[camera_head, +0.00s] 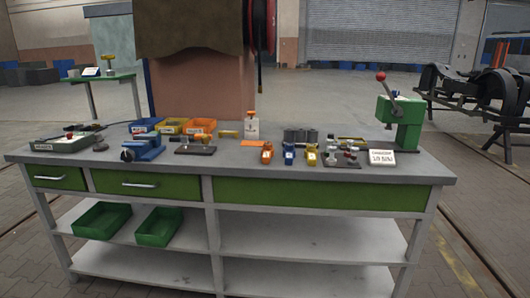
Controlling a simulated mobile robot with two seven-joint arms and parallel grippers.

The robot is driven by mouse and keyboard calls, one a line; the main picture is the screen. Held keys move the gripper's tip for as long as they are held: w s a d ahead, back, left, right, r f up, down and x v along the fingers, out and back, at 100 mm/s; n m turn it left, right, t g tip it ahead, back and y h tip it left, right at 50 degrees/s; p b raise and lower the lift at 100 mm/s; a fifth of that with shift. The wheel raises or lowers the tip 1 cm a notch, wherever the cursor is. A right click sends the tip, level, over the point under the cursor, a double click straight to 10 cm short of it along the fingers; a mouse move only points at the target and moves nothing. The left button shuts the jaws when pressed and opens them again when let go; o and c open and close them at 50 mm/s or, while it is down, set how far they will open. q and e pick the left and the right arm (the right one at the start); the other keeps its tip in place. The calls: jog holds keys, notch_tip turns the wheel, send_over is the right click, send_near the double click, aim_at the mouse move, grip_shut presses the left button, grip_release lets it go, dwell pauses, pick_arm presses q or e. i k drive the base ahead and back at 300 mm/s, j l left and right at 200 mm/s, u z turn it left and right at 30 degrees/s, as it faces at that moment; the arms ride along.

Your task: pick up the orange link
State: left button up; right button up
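The orange link (267,153) stands on the grey top of the workbench (235,165), near the middle of its front part. It is a small orange piece with a pale mark on its face. A similar blue piece (289,153) and a yellow piece (312,154) stand to its right, with small gaps between them. Neither of my grippers shows in the head view.
Behind the link lie a flat orange piece (253,143) and grey cylinders (293,136). A blue vise (143,149) and small bins (201,126) are to the left. A dark tray (341,161) and green press (399,122) are to the right.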

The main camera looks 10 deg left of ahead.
aim_at(266, 155)
jog(key=i+l+u, duration=0.15)
jog(key=i, duration=0.35)
jog(key=i+l+u, duration=0.15)
jog(key=i+l, duration=0.15)
jog(key=i, duration=0.2)
